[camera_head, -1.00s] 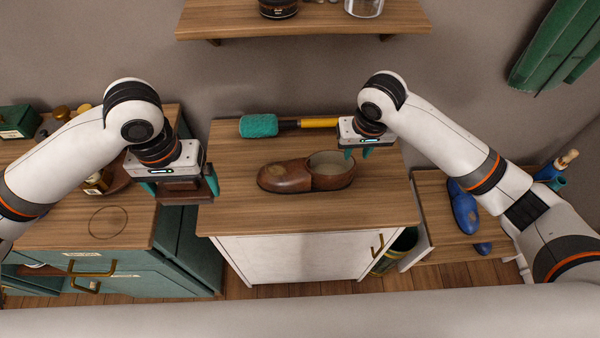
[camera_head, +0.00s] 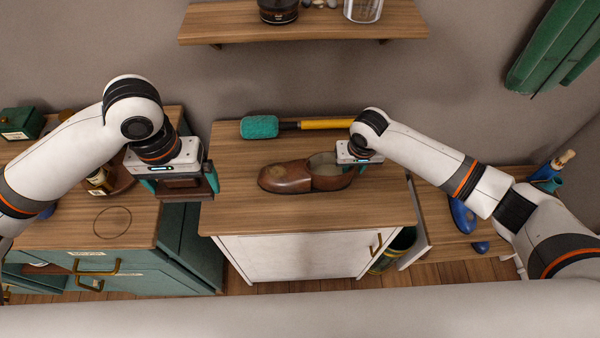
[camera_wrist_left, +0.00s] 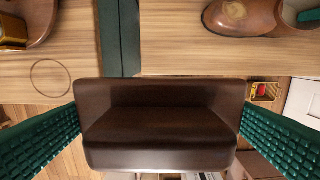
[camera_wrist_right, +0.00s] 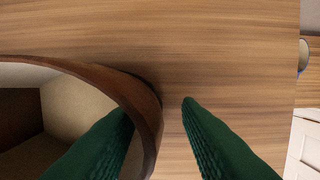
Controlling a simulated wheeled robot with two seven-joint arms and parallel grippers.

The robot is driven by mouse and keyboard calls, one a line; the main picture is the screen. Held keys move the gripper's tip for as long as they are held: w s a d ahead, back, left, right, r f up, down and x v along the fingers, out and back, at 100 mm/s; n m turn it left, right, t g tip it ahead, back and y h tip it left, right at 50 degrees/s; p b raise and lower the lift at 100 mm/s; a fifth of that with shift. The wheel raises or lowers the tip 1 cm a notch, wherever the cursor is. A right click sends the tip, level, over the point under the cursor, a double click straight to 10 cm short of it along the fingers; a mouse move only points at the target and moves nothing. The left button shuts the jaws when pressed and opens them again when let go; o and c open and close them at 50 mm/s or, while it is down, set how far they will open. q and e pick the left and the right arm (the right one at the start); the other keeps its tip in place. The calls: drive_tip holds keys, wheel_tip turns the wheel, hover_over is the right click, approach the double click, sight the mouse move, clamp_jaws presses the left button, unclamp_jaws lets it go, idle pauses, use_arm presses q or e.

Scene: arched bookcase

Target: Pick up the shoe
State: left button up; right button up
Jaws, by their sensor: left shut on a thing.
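The brown leather shoe (camera_head: 285,177) lies on the wooden top of the white cabinet, toe to the left and opening to the right. My right gripper (camera_head: 354,168) is low at the shoe's heel end. In the right wrist view its fingers (camera_wrist_right: 158,108) are apart, one over the shoe's opening and one outside, with the shoe's rim (camera_wrist_right: 148,112) between them; whether they touch it I cannot tell. My left gripper (camera_head: 184,187) is shut on a dark brown block-like object (camera_wrist_left: 160,135), held in the air left of the shoe.
A teal-headed brush (camera_head: 260,126) with a yellow handle lies behind the shoe. A green drawer unit (camera_head: 185,255) stands left of the white cabinet (camera_head: 295,257). Blue shoes (camera_head: 463,214) sit on a lower wooden surface at right. A wall shelf (camera_head: 300,22) hangs above.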

drive_tip(key=shift+f, duration=0.4)
drive_tip(key=shift+c, duration=0.3)
clamp_jaws()
drive_tip(key=shift+w, duration=0.1)
use_arm(q)
drive_tip(key=shift+f+b, duration=0.55)
use_arm(e)
wheel_tip(320, 180, up, 10)
drive_tip(key=shift+r, duration=0.1)
